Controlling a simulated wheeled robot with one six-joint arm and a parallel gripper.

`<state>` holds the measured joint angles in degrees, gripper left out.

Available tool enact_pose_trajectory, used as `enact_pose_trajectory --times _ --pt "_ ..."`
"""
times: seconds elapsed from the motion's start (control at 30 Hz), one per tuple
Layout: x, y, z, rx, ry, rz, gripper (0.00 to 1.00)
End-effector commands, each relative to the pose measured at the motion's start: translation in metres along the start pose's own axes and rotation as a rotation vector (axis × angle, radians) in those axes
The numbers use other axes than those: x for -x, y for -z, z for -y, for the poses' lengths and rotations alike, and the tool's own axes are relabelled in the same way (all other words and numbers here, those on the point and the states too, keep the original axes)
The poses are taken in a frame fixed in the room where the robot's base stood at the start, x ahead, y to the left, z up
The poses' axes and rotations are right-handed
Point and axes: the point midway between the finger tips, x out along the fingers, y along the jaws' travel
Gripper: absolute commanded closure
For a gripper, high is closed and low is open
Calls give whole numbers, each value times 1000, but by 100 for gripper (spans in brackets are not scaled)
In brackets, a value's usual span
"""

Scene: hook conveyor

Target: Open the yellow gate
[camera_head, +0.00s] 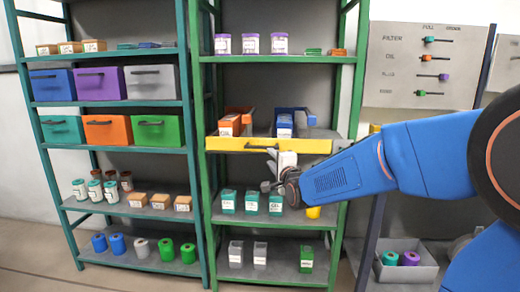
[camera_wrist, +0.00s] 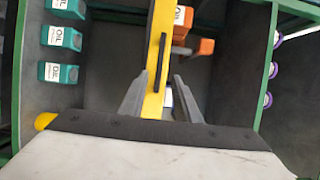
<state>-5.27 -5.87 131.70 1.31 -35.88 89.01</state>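The yellow gate (camera_head: 225,145) is a bar across the front of the middle shelf of the green rack, with a dark handle (camera_head: 260,147). It looks closed across the shelf front. In the wrist view the gate (camera_wrist: 158,20) runs up the picture, its black handle (camera_wrist: 161,65) in the middle. My gripper (camera_wrist: 159,76) is open, with grey fingers either side of the handle's lower end in that view; I cannot tell whether they touch it. In the head view my gripper (camera_head: 284,158) is in front of the gate, right of its middle, partly hiding it.
Behind the gate are an orange holder (camera_head: 232,122) and a blue holder (camera_head: 290,120) with boxes. A teal rack (camera_head: 192,100) is to the left, a label board (camera_head: 421,65) to the right.

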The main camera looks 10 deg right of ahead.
Motion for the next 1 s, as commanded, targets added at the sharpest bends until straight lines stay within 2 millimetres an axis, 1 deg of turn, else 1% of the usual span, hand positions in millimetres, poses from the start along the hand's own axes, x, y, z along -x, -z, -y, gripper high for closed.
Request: enact_pose_trajectory --times 0.03,0.6,0.8,1.0 --pt "-9 0 -1 0 -1 0 70" --pt "-100 0 -1 1 -2 0 70" --pt "-124 0 0 1 -1 0 70" --pt "-134 0 0 1 -1 0 70"
